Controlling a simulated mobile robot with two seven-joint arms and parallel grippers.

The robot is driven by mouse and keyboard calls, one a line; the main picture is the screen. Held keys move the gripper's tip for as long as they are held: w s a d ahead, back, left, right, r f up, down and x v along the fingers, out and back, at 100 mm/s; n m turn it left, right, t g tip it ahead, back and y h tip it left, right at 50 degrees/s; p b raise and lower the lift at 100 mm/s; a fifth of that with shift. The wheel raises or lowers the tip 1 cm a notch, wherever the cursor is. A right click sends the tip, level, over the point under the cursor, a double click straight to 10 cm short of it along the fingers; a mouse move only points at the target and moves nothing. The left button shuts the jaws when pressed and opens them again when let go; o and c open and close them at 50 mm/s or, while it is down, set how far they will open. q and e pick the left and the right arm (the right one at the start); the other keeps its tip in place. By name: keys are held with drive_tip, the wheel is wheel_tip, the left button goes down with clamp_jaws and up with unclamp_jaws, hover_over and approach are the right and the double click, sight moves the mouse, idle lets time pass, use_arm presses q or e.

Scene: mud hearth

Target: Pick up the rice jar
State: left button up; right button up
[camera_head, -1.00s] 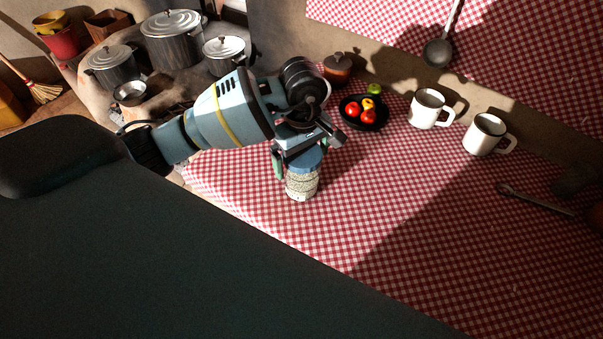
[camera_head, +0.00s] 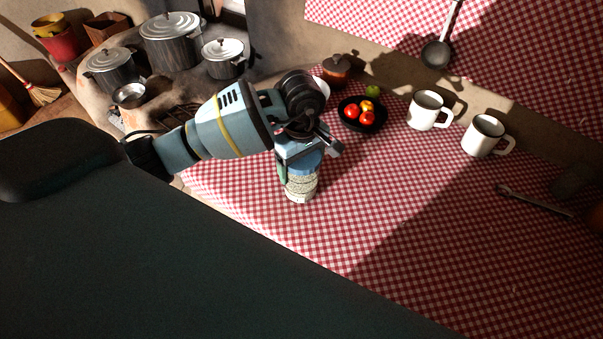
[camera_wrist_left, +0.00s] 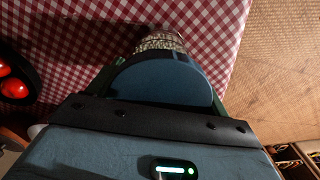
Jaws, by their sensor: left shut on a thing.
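The rice jar (camera_head: 301,186) has a blue lid and a pale speckled body. It stands upright on the red checked cloth near the table's front edge in the head view. My left gripper (camera_head: 300,167) is over it from above, shut on it with a finger on each side of the lid. In the left wrist view the blue lid of the rice jar (camera_wrist_left: 163,82) fills the space between the fingers of my left gripper (camera_wrist_left: 160,92). I cannot tell whether the jar's base touches the cloth. My right gripper is not in view.
A dark bowl of fruit (camera_head: 350,120), a brown lidded pot (camera_head: 336,70) and two white mugs (camera_head: 424,112) stand behind and right of the jar. Metal pots (camera_head: 172,42) stand on the hearth at back left. The cloth (camera_head: 400,220) right of the jar is clear.

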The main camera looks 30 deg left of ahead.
use_arm(q)
drive_tip(key=shift+r, duration=0.15)
drive_tip(key=shift+r, duration=0.35)
drive_tip(key=shift+s+a+r, duration=0.2)
drive_tip(key=shift+r, duration=0.45)
drive_tip(key=shift+s+a+r, duration=0.2)
drive_tip(key=shift+r, duration=0.4)
drive_tip(key=s+a+r+b, duration=0.1)
drive_tip(key=s+a+b, duration=0.1)
drive_tip(key=s+a, duration=0.7)
drive_tip(key=shift+s+a+r, duration=0.25)
drive_tip(key=shift+s+a, duration=0.15)
drive_tip(key=shift+s, duration=0.7)
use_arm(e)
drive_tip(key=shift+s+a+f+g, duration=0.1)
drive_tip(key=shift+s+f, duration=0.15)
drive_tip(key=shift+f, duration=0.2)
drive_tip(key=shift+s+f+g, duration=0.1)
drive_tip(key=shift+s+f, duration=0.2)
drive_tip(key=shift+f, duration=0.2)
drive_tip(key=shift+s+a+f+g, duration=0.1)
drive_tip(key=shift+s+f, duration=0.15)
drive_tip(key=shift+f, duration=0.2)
use_arm(q)
drive_tip(key=shift+s, duration=0.1)
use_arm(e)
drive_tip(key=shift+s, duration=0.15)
